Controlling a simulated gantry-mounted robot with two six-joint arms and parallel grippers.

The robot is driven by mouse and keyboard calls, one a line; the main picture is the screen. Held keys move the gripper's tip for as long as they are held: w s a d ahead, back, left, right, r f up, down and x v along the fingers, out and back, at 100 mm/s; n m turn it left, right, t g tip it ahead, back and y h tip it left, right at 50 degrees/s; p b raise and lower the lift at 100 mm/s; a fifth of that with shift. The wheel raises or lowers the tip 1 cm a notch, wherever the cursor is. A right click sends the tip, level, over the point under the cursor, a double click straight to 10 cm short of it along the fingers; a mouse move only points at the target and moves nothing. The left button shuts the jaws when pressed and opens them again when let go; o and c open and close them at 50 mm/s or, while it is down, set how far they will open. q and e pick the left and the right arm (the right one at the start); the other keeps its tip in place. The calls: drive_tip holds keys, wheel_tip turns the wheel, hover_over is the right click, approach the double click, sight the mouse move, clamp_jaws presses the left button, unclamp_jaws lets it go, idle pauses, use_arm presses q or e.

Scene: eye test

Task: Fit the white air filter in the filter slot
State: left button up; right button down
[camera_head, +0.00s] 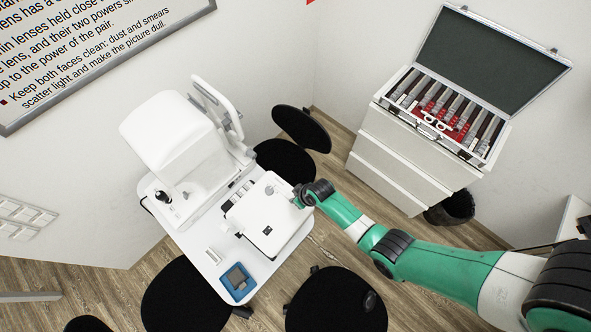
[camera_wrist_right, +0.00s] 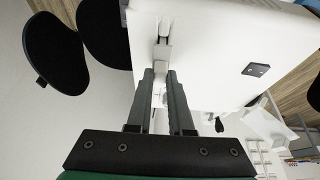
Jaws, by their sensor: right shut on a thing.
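My right gripper (camera_head: 299,199) is at the right side of the white boxy device (camera_head: 262,222) on the white table. In the right wrist view the gripper (camera_wrist_right: 160,76) is shut on a small pale piece, which looks like the white air filter (camera_wrist_right: 161,54). The filter sticks out past the fingertips toward a narrow recess, apparently the filter slot (camera_wrist_right: 164,27), in the side of the device. Its far end is at the slot's near edge; I cannot tell how far in it is. The filter is too small to make out in the head view. My left gripper is not in view.
A blue-framed gadget (camera_head: 238,281) and a small white piece (camera_head: 213,255) lie on the table (camera_head: 207,273). A white instrument (camera_head: 170,135) stands behind. Black stools (camera_head: 335,300) surround the table. An open lens case (camera_head: 482,150) sits on a drawer cabinet (camera_head: 405,165) at right.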

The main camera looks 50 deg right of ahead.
drive_tip(key=shift+f+b, duration=0.6)
drive_tip(key=shift+f, duration=0.1)
drive_tip(key=c, duration=0.7)
unclamp_jaws()
drive_tip(key=shift+c, duration=0.2)
